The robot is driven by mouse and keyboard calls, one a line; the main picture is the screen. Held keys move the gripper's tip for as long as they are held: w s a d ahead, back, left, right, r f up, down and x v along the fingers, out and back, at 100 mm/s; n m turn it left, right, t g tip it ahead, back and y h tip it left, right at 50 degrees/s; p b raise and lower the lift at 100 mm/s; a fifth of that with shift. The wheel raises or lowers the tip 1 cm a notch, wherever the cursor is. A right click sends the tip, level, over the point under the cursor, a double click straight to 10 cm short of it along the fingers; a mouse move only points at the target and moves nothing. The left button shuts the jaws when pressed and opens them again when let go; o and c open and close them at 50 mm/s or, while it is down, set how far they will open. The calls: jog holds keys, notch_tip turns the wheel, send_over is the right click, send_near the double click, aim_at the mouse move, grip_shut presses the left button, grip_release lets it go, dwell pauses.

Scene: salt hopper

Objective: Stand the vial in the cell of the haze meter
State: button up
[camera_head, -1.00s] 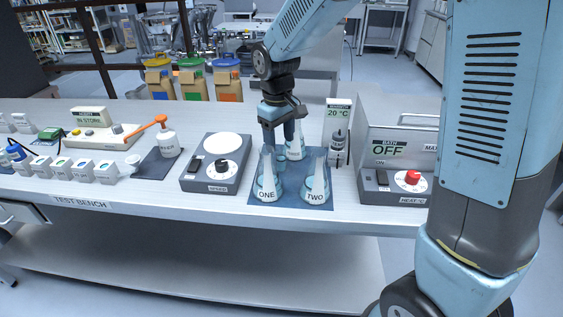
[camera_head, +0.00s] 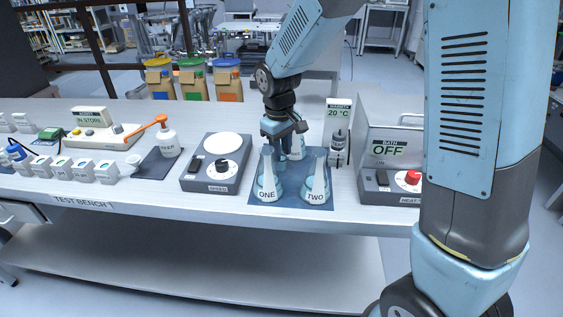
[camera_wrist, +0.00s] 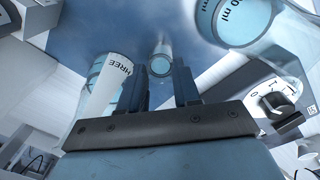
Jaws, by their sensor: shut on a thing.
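My gripper (camera_head: 284,138) is over the dark blue mat, behind the flasks marked ONE and TWO, pointing down. In the wrist view its fingers (camera_wrist: 161,82) are shut on the small clear vial (camera_wrist: 160,62), whose round end shows between the fingertips. In the head view the vial is largely hidden behind flask ONE and the fingers. I cannot tell if it touches the mat. A beige instrument (camera_head: 100,133) with a sign reading IN STORE stands at the back left of the bench; it may be the haze meter, but its small label is too small to read.
Flask ONE (camera_head: 267,182), flask TWO (camera_head: 316,183) and flask THREE (camera_wrist: 108,80) stand close around my gripper. A grey stirrer (camera_head: 214,170), a wash bottle (camera_head: 167,142) and several small white boxes (camera_head: 83,170) lie to the left. The bath (camera_head: 391,150) is at right.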

grip_shut()
jog(key=shift+r, duration=0.15)
